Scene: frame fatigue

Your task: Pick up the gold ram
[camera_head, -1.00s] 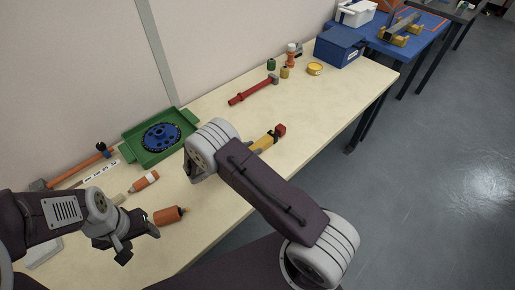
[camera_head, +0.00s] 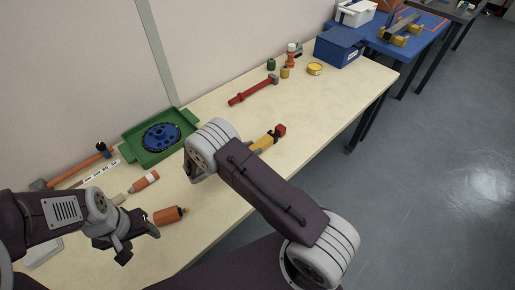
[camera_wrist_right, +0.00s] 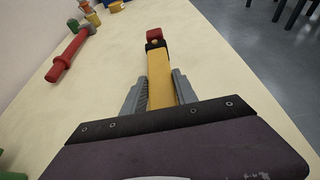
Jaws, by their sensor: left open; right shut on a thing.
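The gold ram (camera_head: 264,142) is a yellow bar with a black band and a red end. In the right wrist view the gold ram (camera_wrist_right: 160,74) lies between the two grey fingers of my right gripper (camera_wrist_right: 160,92), which is shut on it. Its red end points away from the gripper. In the head view my right wrist hides the gripper and the ram's near end. I cannot tell whether the ram touches the table. My left gripper (camera_head: 139,245) is open and empty at the lower left, near an orange bottle (camera_head: 170,216).
On the pale table (camera_head: 225,225) are a green tray (camera_head: 183,147) with a blue disc, a red-handled hammer (camera_head: 252,91), an orange-handled hammer (camera_head: 80,168) and a smaller orange tube (camera_head: 145,181). A blue box (camera_head: 339,46) stands at the far end. The table around the ram is clear.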

